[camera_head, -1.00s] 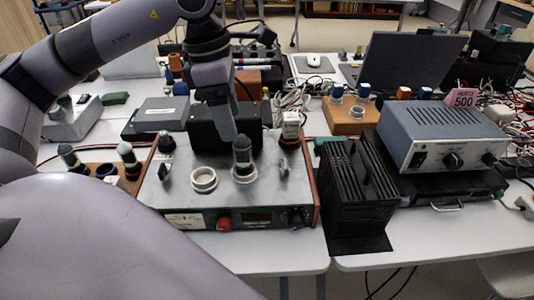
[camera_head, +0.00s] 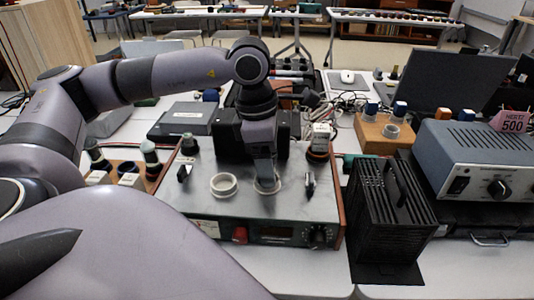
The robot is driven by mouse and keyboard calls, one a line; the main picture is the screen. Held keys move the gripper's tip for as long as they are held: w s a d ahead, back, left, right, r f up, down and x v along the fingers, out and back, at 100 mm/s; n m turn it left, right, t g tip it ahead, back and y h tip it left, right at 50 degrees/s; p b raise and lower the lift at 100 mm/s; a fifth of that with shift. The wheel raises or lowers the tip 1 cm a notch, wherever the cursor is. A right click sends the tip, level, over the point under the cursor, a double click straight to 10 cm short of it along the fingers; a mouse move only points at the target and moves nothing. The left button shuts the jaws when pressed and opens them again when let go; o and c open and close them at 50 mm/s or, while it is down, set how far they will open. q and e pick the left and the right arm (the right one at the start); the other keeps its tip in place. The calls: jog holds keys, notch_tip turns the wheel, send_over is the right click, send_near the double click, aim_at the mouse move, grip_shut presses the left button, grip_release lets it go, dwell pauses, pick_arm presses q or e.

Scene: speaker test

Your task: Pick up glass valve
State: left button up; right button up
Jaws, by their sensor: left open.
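My left gripper (camera_head: 264,180) points down over the right-hand white ring socket (camera_head: 267,187) on the metal-topped test unit (camera_head: 240,208). Its jaws are open. A dark-topped valve that stood in this socket is now hidden by the gripper, so I cannot tell whether a finger touches it. Another white ring socket (camera_head: 224,185), to its left, looks empty. Other dark-topped pieces that look like valves stand at the unit's back left (camera_head: 189,146) and on the wooden board (camera_head: 151,156) at left. My right gripper is not in view.
A black finned block (camera_head: 392,215) stands close right of the unit. A blue-grey instrument (camera_head: 480,158) and a wooden block with small parts (camera_head: 384,133) are farther right. A flat grey box (camera_head: 186,118) lies behind left. Bare white table shows in front.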

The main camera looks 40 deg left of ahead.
pick_arm(q)
jog(key=shift+c, duration=0.3)
jog(key=c, duration=1.1)
jog(key=shift+o, duration=0.2)
jog(key=shift+r, duration=0.1)
